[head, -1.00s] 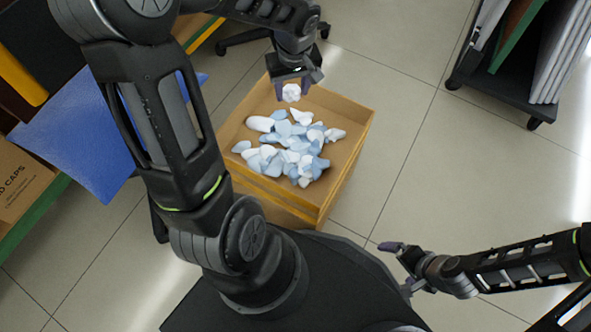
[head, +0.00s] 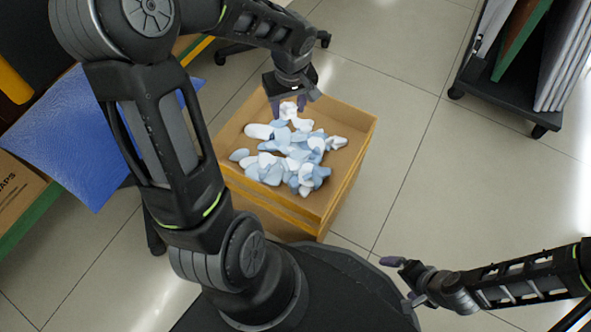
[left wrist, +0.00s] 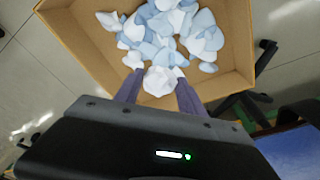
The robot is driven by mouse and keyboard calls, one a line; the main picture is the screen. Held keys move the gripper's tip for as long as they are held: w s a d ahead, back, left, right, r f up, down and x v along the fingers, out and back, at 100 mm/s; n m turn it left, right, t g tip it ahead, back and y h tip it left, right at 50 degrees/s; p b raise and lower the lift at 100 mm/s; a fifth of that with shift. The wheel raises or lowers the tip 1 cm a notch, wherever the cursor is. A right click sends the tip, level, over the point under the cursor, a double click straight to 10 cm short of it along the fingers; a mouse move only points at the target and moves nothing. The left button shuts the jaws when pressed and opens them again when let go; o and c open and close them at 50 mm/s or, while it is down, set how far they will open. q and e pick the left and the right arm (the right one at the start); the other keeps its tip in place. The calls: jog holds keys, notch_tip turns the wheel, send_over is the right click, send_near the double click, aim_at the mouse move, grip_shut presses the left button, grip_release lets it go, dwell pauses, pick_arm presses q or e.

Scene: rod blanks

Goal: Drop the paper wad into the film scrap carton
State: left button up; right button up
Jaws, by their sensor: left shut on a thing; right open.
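The paper wad (left wrist: 160,80) is white and crumpled, held between the two fingers of my left gripper (left wrist: 158,88) in the left wrist view. In the head view my left gripper (head: 289,103) is at the far part of the open carton, low over its contents. The film scrap carton (head: 352,150) is brown cardboard and holds many white and pale blue scraps (head: 290,152). I cannot tell whether the wad touches the scraps. My right gripper (head: 402,280) is open and empty, away from the carton at the lower right.
A dark wheeled rack (head: 500,85) with upright boards stands at the upper right. A blue sheet (head: 85,135) and a cardboard box (head: 18,195) are at the left. The tiled floor right of the carton is clear.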

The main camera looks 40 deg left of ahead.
pick_arm(q)
jog(key=shift+f+b, duration=0.5)
jog(key=shift+f, duration=0.65)
pick_arm(e)
jog(key=shift+w+f, duration=0.15)
jog(key=shift+f, duration=0.75)
pick_arm(q)
jog(key=o, duration=1.4)
jog(key=shift+r, duration=0.15)
pick_arm(e)
jog(key=shift+r, duration=0.1)
pick_arm(q)
jog(key=r+p, duration=0.1)
jog(key=r, duration=0.1)
jog(key=r+p, duration=0.1)
jog(key=r, duration=0.2)
jog(key=d+r+p, duration=0.1)
jog(key=r, duration=0.1)
jog(key=shift+s+r, duration=0.3)
pick_arm(e)
jog(key=r, duration=0.3)
jog(key=shift+s+r, duration=0.2)
jog(key=shift+s, duration=0.1)
pick_arm(q)
jog(key=shift+f, duration=0.1)
